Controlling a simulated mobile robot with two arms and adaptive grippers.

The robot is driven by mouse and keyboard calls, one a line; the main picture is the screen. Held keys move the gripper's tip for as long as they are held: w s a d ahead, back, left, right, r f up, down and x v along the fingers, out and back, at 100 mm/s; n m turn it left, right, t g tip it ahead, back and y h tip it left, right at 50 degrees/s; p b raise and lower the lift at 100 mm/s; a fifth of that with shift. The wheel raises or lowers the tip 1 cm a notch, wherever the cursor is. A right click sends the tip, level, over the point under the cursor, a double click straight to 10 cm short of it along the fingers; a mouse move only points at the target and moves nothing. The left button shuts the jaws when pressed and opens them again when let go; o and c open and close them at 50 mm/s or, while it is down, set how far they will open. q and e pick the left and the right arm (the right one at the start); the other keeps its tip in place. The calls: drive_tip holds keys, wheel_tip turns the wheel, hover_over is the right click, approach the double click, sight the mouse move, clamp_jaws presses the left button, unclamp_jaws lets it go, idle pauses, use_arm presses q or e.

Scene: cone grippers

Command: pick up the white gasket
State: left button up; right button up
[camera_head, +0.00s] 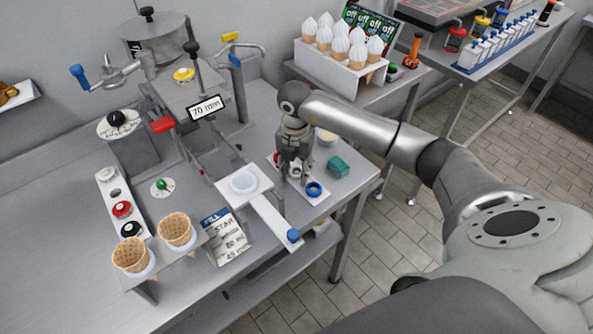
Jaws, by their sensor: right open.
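My right gripper (294,172) points down over a small white tray (316,198) near the right end of the steel table. Its jaws are open. A small white ring, which looks like the white gasket (296,173), lies in the tray directly under and between the fingertips, partly hidden by them. I cannot tell whether the fingers touch it. A blue ring (314,188) lies in the same tray, just in front and to the right. A red piece (276,158) shows at the tray's back left, partly behind the gripper. My left gripper is not in view.
Left of the tray, a white plate holds a shallow white dish (243,181). A blue-knobbed slide (292,235) sticks out in front. Waffle cones (175,230) stand front left.

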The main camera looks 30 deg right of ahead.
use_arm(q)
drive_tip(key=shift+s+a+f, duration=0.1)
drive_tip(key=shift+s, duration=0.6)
use_arm(e)
drive_tip(key=c, duration=0.5)
drive_tip(key=shift+o, duration=0.2)
drive_tip(key=shift+r, duration=0.1)
